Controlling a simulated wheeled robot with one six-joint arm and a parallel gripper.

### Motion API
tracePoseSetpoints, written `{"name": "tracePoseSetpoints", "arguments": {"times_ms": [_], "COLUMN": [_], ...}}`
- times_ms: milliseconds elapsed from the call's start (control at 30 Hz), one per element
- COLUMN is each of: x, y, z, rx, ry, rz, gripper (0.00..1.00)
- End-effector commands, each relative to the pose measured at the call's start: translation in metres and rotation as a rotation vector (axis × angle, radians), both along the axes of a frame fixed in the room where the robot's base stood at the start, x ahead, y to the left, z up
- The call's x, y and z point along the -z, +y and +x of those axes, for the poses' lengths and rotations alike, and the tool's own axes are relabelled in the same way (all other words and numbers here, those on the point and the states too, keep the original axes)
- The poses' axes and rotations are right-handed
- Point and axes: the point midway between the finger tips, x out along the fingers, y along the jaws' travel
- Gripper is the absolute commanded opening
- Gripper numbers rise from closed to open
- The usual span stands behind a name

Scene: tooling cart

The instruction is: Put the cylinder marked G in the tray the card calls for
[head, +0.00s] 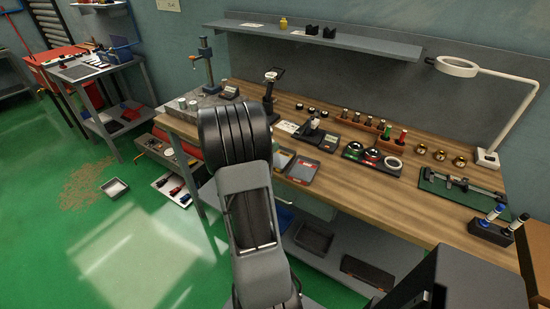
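No letter is legible, so I cannot tell which cylinder is marked G. Small cylinders stand in a wooden rack (364,127) on the bench, among them a green-topped one (386,132) and a red-topped one (402,137). Two pale cylinders (193,105) stand on a grey block at the bench's left end. A shallow grey tray with red (303,170) lies at the bench's front edge, with another tray (281,160) partly hidden behind my arm. A white card (287,127) lies near the bench middle; its text is unreadable. My arm fills the centre; my gripper cannot be made out.
The wooden bench (430,216) holds gauges, round green and red dishes (372,156), brass weights (439,155), a green-based instrument (463,190) and a ring lamp (458,67). A wall shelf (350,43) hangs above.

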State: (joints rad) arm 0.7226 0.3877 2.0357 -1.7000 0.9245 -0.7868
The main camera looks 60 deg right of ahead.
Motion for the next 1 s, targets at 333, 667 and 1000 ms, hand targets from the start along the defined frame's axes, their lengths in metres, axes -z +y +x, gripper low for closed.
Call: {"name": "tracePoseSetpoints", "arguments": {"times_ms": [333,667,1000], "x": [0.022,0.055,0.057], "y": [-0.007,-0.008,-0.008], "z": [-0.017,-0.020,-0.020], "rx": [0.002,-0.001,0.000], "ry": [0.001,0.000,-0.002], "rz": [0.001,0.000,-0.001], "gripper": [0.11,0.11,0.11]}}
